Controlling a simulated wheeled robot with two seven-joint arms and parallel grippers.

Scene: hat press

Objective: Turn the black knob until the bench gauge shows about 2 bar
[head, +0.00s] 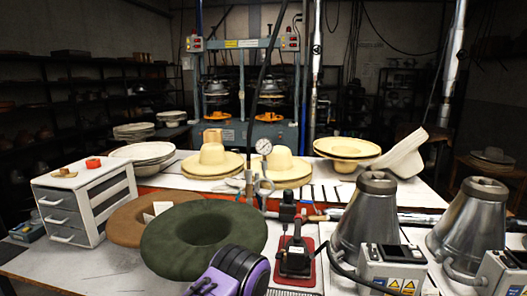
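The bench gauge (263,146) is a small round white dial at the top of a thin stand near the middle of the bench. Its needle and numbers are too small to read. A small black fitting (287,211), with a knob-like top, stands to the right of and below the gauge. I cannot tell for certain whether it is the black knob. Below it, a black device with a light top (296,258) sits on a red base.
Wide-brimmed straw hats (212,161) stand behind the gauge; a green felt hat (204,238) lies left front. Metal cones (365,222) with control boxes crowd the right. A grey drawer unit (85,205) stands left.

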